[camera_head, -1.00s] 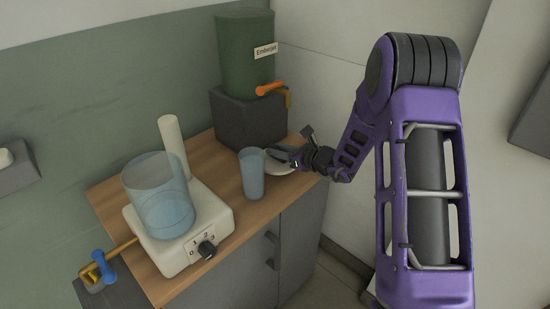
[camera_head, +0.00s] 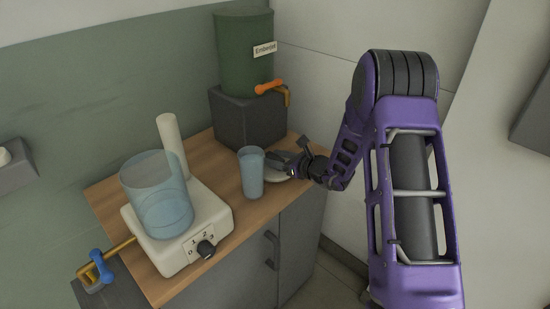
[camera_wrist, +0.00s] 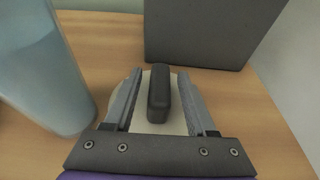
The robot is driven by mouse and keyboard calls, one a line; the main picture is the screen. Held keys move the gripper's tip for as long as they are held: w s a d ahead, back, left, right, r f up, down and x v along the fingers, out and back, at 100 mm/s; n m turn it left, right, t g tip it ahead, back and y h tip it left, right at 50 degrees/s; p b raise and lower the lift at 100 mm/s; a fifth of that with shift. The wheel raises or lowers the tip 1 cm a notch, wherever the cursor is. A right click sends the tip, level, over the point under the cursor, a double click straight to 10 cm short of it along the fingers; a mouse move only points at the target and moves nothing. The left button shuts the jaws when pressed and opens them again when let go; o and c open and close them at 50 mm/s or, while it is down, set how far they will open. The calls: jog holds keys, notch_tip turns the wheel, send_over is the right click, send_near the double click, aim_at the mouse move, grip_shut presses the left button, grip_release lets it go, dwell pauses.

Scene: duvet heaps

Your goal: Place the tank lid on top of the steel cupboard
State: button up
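The lid, a pale disc (camera_wrist: 160,127) with a dark upright bar handle (camera_wrist: 158,93), lies on the wooden worktop. In the head view the pale disc (camera_head: 278,174) shows behind the blue tumbler, partly hidden by my gripper (camera_head: 291,165). My gripper (camera_wrist: 157,100) is open, with one finger on each side of the handle and a gap showing on both sides. The green tank (camera_head: 244,65) stands on a dark block at the back of the worktop. A grey cupboard (camera_head: 294,250) with dark handles is under the worktop; I cannot tell whether it is the steel cupboard.
A blue tumbler (camera_head: 251,176) stands close left of my gripper. A white appliance (camera_head: 181,235) with a dial bears a clear blue vessel (camera_head: 158,196), with a white cylinder (camera_head: 172,148) behind. The dark block (camera_wrist: 205,35) stands just beyond the lid.

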jog(key=shift+r, duration=0.15)
jog(key=shift+s+d+r, duration=0.1)
jog(key=shift+d, duration=0.05)
jog(key=v, duration=1.1)
jog(key=shift+s+d+p, duration=0.15)
jog(key=shift+s+p, duration=0.05)
jog(key=shift+p, duration=0.2)
jog(key=shift+r, duration=0.15)
